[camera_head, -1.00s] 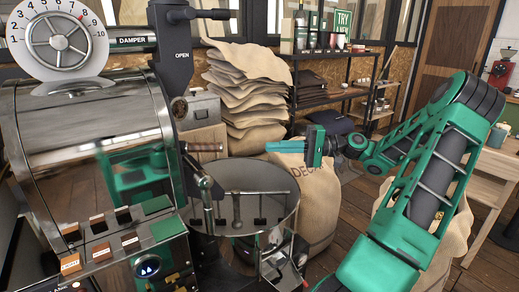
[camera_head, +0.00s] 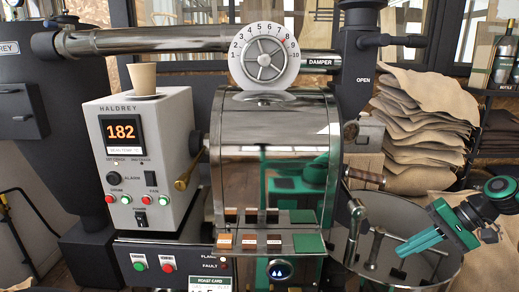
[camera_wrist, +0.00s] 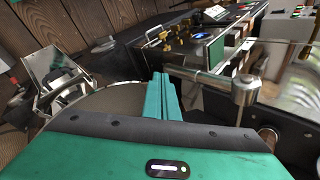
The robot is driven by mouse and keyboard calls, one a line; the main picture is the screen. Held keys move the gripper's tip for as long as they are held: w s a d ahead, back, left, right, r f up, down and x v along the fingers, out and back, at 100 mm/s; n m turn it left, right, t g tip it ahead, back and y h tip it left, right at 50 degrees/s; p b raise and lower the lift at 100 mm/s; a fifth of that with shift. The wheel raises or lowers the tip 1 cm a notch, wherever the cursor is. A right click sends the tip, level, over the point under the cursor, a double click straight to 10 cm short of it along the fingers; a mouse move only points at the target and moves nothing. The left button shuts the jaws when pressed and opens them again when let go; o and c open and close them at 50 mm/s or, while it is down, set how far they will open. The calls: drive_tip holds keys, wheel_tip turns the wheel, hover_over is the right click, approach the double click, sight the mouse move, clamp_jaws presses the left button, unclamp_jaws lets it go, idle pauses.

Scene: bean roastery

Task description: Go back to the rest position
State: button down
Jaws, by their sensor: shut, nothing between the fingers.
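My gripper (camera_head: 402,248) is at the lower right of the head view, over the round cooling tray (camera_head: 395,208) of the roaster. Its teal fingers point left and a little down. In the wrist view the two fingers (camera_wrist: 161,97) lie side by side, shut, with nothing between them. The cooling tray rim (camera_wrist: 95,103) shows behind and left of the fingers there. I cannot tell how high the fingers are above the tray.
The roaster drum (camera_head: 275,150) stands left of my gripper, with a wooden-handled lever (camera_head: 366,176) between them. A control box (camera_head: 150,160) reads 182, with a paper cup (camera_head: 143,78) on top. Folded sacks (camera_head: 425,125) are piled behind.

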drive_tip(key=s+r+g+h, duration=0.1)
drive_tip(key=s+r+h, duration=0.1)
drive_tip(key=s, duration=0.9)
drive_tip(key=s+d+r+g+h, duration=0.1)
drive_tip(key=s+h, duration=0.4)
drive_tip(key=s, duration=0.7)
drive_tip(key=shift+s+r+g+h, duration=0.15)
drive_tip(key=shift+r+g+h, duration=0.15)
drive_tip(key=shift+r, duration=0.3)
drive_tip(key=shift+d, duration=0.1)
